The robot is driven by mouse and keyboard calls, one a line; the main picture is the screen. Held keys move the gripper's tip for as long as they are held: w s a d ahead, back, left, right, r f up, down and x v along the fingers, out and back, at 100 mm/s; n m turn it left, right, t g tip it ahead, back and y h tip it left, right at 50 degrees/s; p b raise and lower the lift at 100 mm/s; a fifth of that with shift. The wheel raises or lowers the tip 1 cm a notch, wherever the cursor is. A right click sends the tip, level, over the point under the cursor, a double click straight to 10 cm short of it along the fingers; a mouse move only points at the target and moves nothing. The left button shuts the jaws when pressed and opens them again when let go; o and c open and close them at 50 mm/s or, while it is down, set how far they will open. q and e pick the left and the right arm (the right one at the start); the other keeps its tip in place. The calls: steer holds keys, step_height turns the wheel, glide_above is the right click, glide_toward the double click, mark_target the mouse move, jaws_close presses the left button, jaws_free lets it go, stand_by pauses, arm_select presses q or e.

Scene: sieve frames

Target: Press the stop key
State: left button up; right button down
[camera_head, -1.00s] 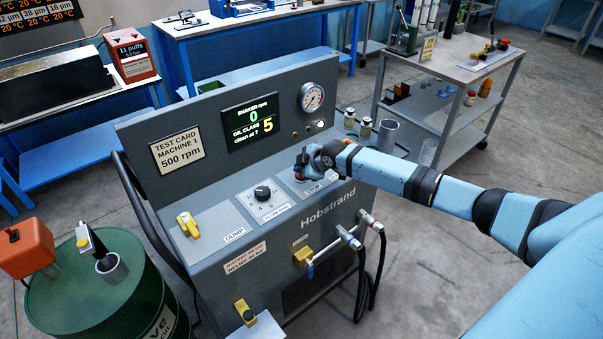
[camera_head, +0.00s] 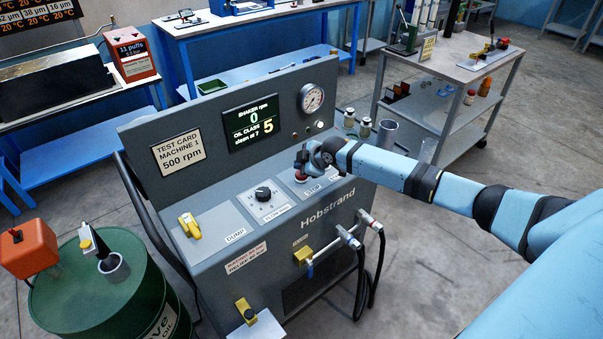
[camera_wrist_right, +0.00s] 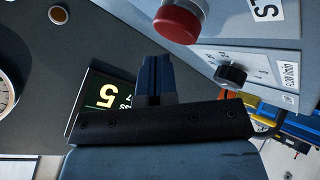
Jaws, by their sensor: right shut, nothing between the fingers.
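The stop key is a red round button (camera_head: 301,179) on the sloping panel of the grey Hobstrand machine (camera_head: 215,218), just behind the STOP label (camera_head: 313,189). My right gripper (camera_head: 300,160) is shut and empty, close above the key and partly covering it in the head view. In the right wrist view the red key (camera_wrist_right: 178,22) is at the top, with the shut fingertips (camera_wrist_right: 155,62) just below it in the picture and a visible gap between them. My left gripper is not in view.
A black knob (camera_head: 263,193) and a yellow DUMP lever (camera_head: 189,225) sit left of the key. The display (camera_head: 250,123) reads 0 rpm and oil class 5. A gauge (camera_head: 312,98) is on the upright panel. A green drum (camera_head: 105,285) stands left, a trolley (camera_head: 450,65) right.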

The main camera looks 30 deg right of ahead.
step_height(320, 180, up, 4)
steer(key=p, duration=0.2)
steer(key=shift+f+p, duration=0.2)
steer(key=shift+p, duration=0.15)
steer(key=shift+r+p, duration=0.6)
steer(key=shift+r, duration=0.15)
steer(key=shift+f, duration=0.1)
